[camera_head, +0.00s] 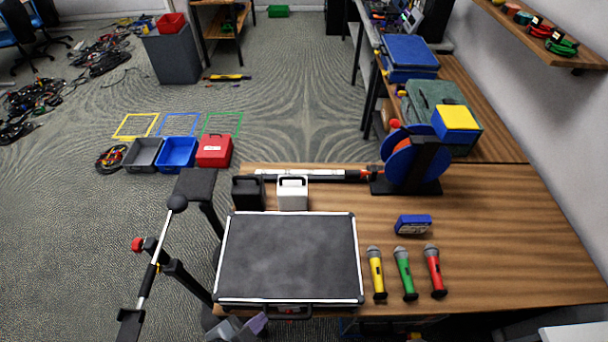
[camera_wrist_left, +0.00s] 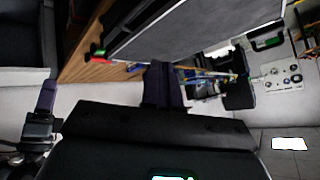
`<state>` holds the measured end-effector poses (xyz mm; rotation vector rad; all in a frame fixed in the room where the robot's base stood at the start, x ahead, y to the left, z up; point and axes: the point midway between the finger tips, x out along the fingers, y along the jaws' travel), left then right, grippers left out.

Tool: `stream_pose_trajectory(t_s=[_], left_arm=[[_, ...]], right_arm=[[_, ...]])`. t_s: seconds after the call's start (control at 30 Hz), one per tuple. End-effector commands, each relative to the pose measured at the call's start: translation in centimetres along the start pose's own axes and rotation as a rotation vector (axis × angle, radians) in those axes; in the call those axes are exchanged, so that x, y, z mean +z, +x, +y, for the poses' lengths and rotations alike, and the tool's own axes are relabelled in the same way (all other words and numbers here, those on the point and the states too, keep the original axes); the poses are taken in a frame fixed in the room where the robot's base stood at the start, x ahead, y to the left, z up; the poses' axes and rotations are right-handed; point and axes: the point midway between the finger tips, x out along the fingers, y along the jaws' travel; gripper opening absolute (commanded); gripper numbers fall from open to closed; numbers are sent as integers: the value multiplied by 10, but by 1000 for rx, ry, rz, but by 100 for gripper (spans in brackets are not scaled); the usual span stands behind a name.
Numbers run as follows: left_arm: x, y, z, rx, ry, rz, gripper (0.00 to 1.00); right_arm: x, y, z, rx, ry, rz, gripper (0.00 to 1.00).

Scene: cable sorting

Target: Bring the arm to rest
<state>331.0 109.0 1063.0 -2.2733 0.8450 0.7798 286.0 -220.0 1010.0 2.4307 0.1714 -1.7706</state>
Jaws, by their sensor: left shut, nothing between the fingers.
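My left gripper (camera_head: 250,327) shows at the bottom edge of the head view, just below the front edge of the black case. Its fingers are shut with nothing between them. In the left wrist view its dark fingers (camera_wrist_left: 165,85) stand together in the middle, above the broad black gripper body. A gripper-like part with a purple finger (camera_wrist_left: 46,97) shows at the left of that view. It appears to be my right gripper, but its jaw state is unclear. My right gripper cannot be made out in the head view.
The silver-edged black case (camera_head: 287,256) lies on the wooden table (camera_head: 500,235). Yellow (camera_head: 376,270), green (camera_head: 404,270) and red (camera_head: 434,268) microphones lie right of it. A blue box (camera_head: 413,224) and a blue cable reel (camera_head: 402,165) stand behind. A tripod stand (camera_head: 155,262) is at left.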

Motion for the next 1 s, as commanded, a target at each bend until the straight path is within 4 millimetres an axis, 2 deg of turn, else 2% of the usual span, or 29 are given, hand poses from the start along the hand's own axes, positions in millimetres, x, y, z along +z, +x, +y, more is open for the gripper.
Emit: stream_pose_trajectory(t_s=[0.03, 0.23, 0.4, 0.5, 0.77, 1.0], left_arm=[[7, 0, -6, -23, -96, -36, 0], [52, -4, -24, -97, -420, -218, 0], [101, -20, -30, -135, -677, -423, 0], [122, -31, -22, -117, -742, -546, 0], [80, -77, -41, -110, -732, -556, 0], [34, -124, -63, -110, -730, -555, 0]], right_arm=[[0, 0, 0, 0, 0, 0, 43], [0, 0, 0, -2, 2, 0, 43], [0, 0, -1, -3, 4, 0, 43], [0, 0, -1, -3, 4, 0, 43], [-21, -64, 1, -4, 5, 3, 43], [-42, -129, 4, -4, 5, 2, 43]])
